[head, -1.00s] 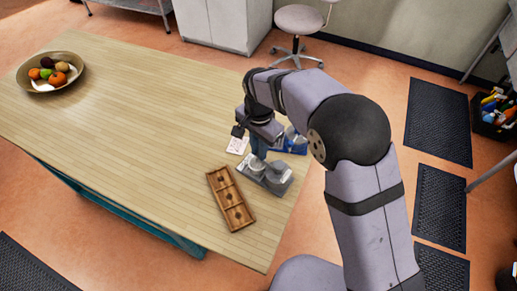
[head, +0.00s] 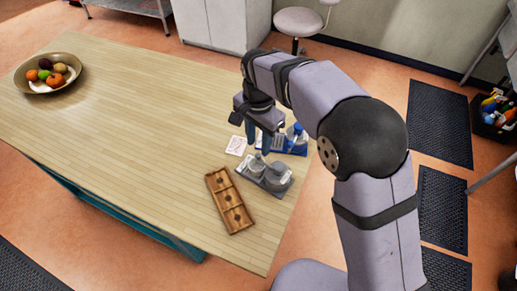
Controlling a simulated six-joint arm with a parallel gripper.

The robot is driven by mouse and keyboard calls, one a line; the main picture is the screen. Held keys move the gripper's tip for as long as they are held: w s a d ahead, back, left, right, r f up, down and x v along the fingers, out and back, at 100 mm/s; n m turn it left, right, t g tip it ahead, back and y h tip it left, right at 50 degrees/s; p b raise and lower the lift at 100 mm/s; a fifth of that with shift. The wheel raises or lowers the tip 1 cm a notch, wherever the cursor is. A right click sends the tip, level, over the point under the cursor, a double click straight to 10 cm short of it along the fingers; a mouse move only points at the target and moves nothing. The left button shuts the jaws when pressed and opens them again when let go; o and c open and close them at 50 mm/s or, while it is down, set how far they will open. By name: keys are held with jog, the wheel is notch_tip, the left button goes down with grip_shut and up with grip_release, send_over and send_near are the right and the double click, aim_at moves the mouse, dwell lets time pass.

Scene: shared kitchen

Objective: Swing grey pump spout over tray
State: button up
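A grey pump unit (head: 274,178) stands on the table's right part, with a round grey top and a smaller grey piece at its left. Which part is the spout is too small to tell. A brown wooden tray (head: 219,194) with several compartments lies just left of and nearer than it. My gripper (head: 258,139) is above and behind the grey unit, fingers pointing down. Its two fingers look apart with nothing between them. It partly hides a blue unit behind it.
A blue-based unit (head: 297,148) with a bottle stands behind the grey one, close by. A white card (head: 236,145) lies to the left. A fruit bowl (head: 75,66) is at the far left. The table (head: 130,120) between is clear.

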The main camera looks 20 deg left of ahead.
aim_at(259, 154)
jog(key=shift+r+b, duration=0.35)
jog(key=shift+r, duration=1.35)
jog(key=shift+d, duration=0.1)
jog(key=d+f+n, duration=0.1)
jog(key=d+f, duration=0.1)
jog(key=d, duration=1.6)
jog(key=s+d+f+n, duration=0.1)
jog(key=s+d+f, duration=0.1)
jog(key=s+d, duration=0.4)
jog(key=s+d+f+n, duration=0.1)
jog(key=s+d, duration=0.4)
jog(key=d, duration=0.5)
jog(key=shift+s+d+f+n, duration=0.25)
jog(key=shift+s+f+n, duration=0.15)
jog(key=shift+f, duration=0.35)
